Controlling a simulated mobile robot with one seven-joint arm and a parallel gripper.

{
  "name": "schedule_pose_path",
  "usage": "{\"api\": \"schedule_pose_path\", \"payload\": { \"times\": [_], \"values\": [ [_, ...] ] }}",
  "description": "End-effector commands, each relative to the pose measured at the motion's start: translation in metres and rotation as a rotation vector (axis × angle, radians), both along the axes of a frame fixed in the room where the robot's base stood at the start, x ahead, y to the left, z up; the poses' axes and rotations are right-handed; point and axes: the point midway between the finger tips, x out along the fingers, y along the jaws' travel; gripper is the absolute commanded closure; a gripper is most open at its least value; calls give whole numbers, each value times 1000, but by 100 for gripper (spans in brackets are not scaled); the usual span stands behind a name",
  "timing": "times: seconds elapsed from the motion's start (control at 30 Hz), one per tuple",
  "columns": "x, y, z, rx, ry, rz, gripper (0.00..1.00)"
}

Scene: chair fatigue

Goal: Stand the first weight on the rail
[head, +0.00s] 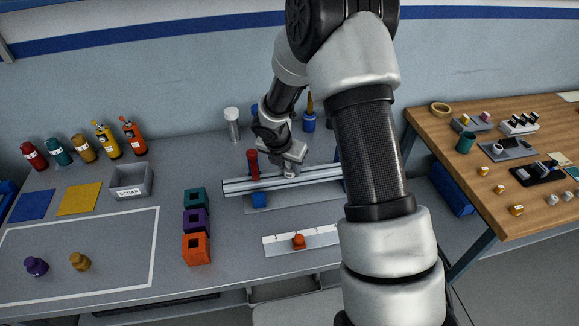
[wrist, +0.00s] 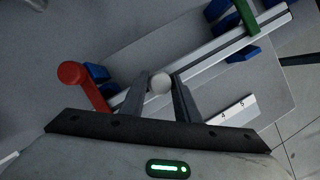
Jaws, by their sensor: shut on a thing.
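My gripper (head: 290,170) is over the middle of the silver rail (head: 324,176). In the wrist view my gripper (wrist: 160,88) is shut on a pale round weight (wrist: 160,82), seen from its top between the two fingers. The rail (wrist: 206,62) passes behind the weight, running from lower left to upper right. I cannot tell whether the weight touches the rail. A red clamp (head: 253,165) stands at the rail's left part, and it also shows in the wrist view (wrist: 75,76). A green piece (wrist: 245,14) crosses the rail farther along.
A white scale strip (head: 275,246) with an orange knobbed piece (head: 299,241) lies in front. Purple (head: 36,267) and mustard (head: 80,262) knobbed weights stand in a white outline. Coloured blocks (head: 196,222), a grey scrap bin (head: 131,183) and several bottles (head: 83,149) are left.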

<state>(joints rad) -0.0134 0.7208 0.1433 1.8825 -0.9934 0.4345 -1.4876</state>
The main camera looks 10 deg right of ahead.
Motion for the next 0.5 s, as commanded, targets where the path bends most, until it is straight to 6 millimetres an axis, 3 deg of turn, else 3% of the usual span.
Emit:
{"api": "schedule_pose_path", "payload": {
  "times": [0.33, 0.37, 0.43, 0.5],
  "values": [
    [1, -1, -4, -1, -2, -1, 99],
    [1, -1, -2, -1, -2, -1, 66],
    [0, -1, -2, -1, -2, -1, 54],
    [0, -1, -2, -1, -2, -1, 52]
  ]
}}
